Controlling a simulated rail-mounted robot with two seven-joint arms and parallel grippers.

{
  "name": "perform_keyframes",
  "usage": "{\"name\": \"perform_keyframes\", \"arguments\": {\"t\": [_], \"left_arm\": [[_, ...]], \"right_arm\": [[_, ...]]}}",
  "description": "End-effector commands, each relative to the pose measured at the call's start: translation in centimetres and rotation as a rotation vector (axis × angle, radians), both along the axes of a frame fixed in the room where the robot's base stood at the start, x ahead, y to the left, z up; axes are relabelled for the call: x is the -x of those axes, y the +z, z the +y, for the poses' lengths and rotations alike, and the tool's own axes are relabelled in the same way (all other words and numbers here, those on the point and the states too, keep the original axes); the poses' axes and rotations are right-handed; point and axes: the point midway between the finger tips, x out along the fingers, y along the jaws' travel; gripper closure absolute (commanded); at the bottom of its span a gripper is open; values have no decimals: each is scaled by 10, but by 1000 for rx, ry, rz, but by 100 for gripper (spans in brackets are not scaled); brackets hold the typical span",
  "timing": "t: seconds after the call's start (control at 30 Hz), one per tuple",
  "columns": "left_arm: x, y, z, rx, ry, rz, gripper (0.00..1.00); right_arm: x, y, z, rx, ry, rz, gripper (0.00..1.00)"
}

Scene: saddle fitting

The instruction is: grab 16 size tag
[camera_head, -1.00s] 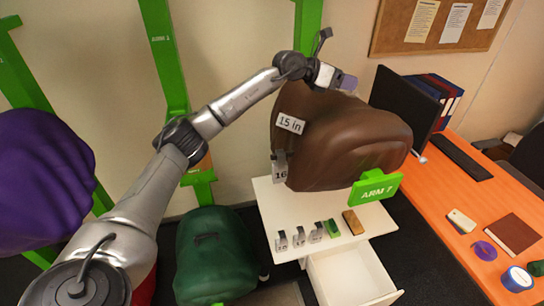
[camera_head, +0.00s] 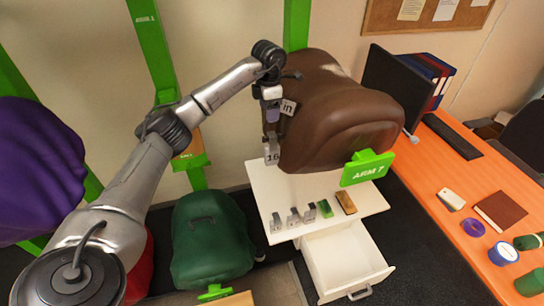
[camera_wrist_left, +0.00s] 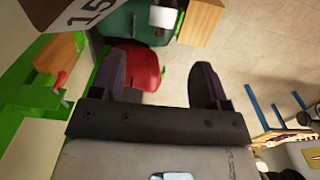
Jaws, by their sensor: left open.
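The 16 size tag (camera_head: 271,156) is a grey-white clip-like piece at the lower left edge of the brown saddle (camera_head: 335,115). My left gripper (camera_head: 271,122) is just above it, pointing down, beside the saddle's left side. A second tag, the 15 in tag (camera_head: 289,107), is on the saddle right beside the gripper; part of it is covered. In the left wrist view, the purple fingers of my left gripper (camera_wrist_left: 162,80) are apart with nothing held between them. The 15 tag (camera_wrist_left: 95,12) shows at the top left there. My right gripper is not in view.
A white cabinet (camera_head: 300,178) below holds several small tags, a green block (camera_head: 325,208) and a brown block (camera_head: 346,202); its drawer (camera_head: 348,262) is open. A green saddle (camera_head: 210,240) stands lower left. An orange desk (camera_head: 470,205) is at right.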

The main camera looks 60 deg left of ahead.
Motion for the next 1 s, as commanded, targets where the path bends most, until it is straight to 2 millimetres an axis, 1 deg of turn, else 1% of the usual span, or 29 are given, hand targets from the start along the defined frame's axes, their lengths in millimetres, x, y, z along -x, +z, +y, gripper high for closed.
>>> {"name": "perform_keyframes", "arguments": {"t": [0.03, 0.2, 0.33, 0.57, 0.83, 1.0], "left_arm": [[0, -10, 0, 0, 1, 3, 31], [0, -35, 0, 1, 2, 0, 31], [0, -48, 0, 1, 1, -2, 31], [1, -57, 0, 0, 1, -1, 31], [4, -89, -1, 1, 2, -1, 31], [4, -103, -1, 0, 1, -3, 31]], "right_arm": [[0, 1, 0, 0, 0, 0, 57], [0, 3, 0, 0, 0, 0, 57], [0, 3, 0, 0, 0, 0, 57], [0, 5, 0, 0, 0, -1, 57], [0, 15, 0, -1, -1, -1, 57], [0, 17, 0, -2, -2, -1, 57]]}}
